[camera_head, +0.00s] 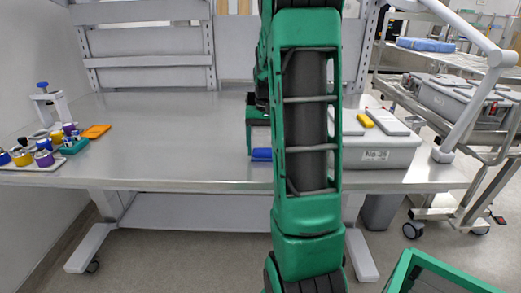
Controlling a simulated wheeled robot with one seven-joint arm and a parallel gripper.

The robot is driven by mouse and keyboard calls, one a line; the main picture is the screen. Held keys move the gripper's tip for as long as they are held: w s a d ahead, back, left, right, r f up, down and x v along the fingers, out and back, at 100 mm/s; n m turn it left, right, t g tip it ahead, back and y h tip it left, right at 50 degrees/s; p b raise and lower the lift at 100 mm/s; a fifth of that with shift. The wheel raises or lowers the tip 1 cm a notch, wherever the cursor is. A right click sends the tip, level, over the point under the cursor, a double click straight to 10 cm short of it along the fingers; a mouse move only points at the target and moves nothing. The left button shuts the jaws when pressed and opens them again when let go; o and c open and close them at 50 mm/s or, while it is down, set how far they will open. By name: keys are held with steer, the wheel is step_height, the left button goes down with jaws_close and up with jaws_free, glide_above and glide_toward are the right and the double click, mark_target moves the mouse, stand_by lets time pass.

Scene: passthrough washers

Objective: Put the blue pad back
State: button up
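The blue pad (261,154) shows as a small flat blue shape near the front of the steel table, left of my arm. Its right part is hidden behind my arm. My gripper (259,122) is directly above the blue pad in the picture, pointing down, mostly seen from behind. Its fingertips are not clear, so I cannot tell whether they touch or hold the pad. An orange pad (96,131) lies flat at the left of the table. A yellow pad (365,121) rests on the grey lidded bin (377,155) at the right.
The steel table (180,140) is clear between the orange pad and my gripper. Bottles with purple and yellow tops (43,158) and a white stand (48,103) crowd its left end. A grey cart (450,100) stands at the right.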

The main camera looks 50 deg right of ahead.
mark_target(265, 150)
step_height(265, 150, up, 12)
steer(key=s+a+f+n, duration=0.1)
steer(key=s+a+f, duration=0.4)
steer(key=s+a, duration=0.5)
steer(key=s+a+f+n, duration=0.2)
steer(key=s+a+f, duration=0.3)
steer(key=s+a, duration=0.5)
steer(key=shift+s+a+n, duration=0.3)
steer(key=shift+a, duration=0.6)
steer(key=shift+f, duration=0.1)
